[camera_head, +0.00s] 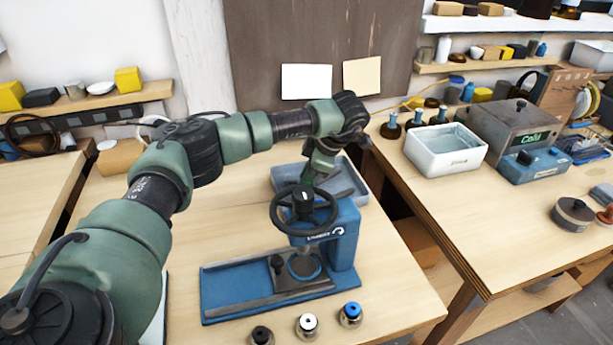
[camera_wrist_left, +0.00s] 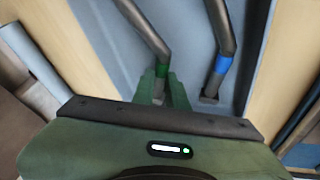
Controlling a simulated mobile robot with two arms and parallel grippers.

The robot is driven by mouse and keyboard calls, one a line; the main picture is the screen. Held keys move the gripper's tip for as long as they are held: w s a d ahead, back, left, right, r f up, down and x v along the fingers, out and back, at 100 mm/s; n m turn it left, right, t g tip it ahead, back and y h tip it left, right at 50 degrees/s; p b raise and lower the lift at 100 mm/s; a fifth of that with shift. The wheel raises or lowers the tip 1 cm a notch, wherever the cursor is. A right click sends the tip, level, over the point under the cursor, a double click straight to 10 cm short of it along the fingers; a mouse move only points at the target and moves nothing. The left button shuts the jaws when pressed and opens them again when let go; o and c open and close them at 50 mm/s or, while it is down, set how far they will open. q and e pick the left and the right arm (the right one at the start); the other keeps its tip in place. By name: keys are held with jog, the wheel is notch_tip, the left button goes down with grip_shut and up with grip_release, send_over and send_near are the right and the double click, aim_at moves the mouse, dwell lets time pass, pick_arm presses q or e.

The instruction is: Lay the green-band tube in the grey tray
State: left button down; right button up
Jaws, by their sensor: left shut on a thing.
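The grey tray (camera_head: 352,184) sits on the middle bench behind the blue press, and its floor and walls fill much of the left wrist view (camera_wrist_left: 262,40). My left gripper (camera_head: 312,180) reaches down into the tray area, partly hidden behind the press handwheel. In the left wrist view its fingers (camera_wrist_left: 165,92) are shut on the green-band tube (camera_wrist_left: 146,28), a bent grey tube, near its green band. The tube is over or in the tray; I cannot tell whether it touches the floor. A bent blue-band tube (camera_wrist_left: 220,30) lies in the tray to its right. My right gripper is not in view.
The blue press (camera_head: 340,245) with its handwheel (camera_head: 334,218) stands just in front of the tray. Several small knobbed pieces (camera_head: 307,325) line the bench's front edge. A white tub (camera_head: 445,160) and a grey unit (camera_head: 515,130) stand on the right bench, across a gap.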

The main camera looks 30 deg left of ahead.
pick_arm(q)
jog(key=shift+f, duration=0.25)
jog(key=c, duration=1.7)
grip_release()
jog(key=shift+f, duration=0.2)
jog(key=shift+r, duration=0.15)
jog(key=b+v, duration=0.1)
jog(key=v, duration=1.1)
